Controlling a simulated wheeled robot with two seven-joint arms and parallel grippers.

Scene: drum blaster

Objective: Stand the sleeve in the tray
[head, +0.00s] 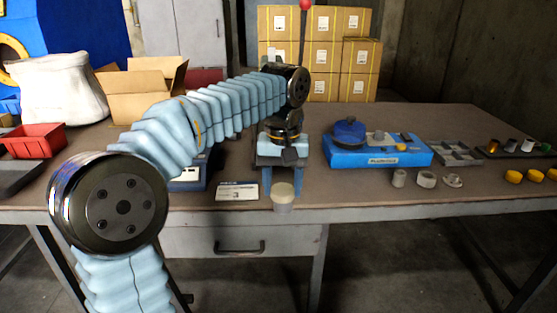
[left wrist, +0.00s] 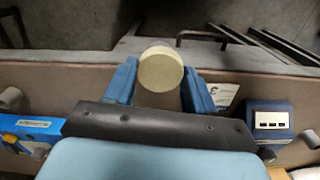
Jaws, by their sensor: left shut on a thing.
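My left gripper (head: 284,172) reaches over the front middle of the table, pointing down. Its blue fingers are shut on a pale cream cylinder (head: 283,195), which is upright at the table's front edge. The left wrist view shows the cylinder's round end (left wrist: 160,69) between the two fingers of the left gripper (left wrist: 159,82). I cannot tell if this cylinder is the sleeve or if it touches the table. A grey tray with compartments (head: 455,152) lies on the right part of the table. My right gripper is not in view.
A blue fixture (head: 375,157) with a dark blue round part stands right of the gripper. Several small grey pieces (head: 426,180) and yellow caps (head: 513,176) lie along the front right. A white card (head: 237,191) is left of the cylinder. A red bin (head: 35,140) stands far left.

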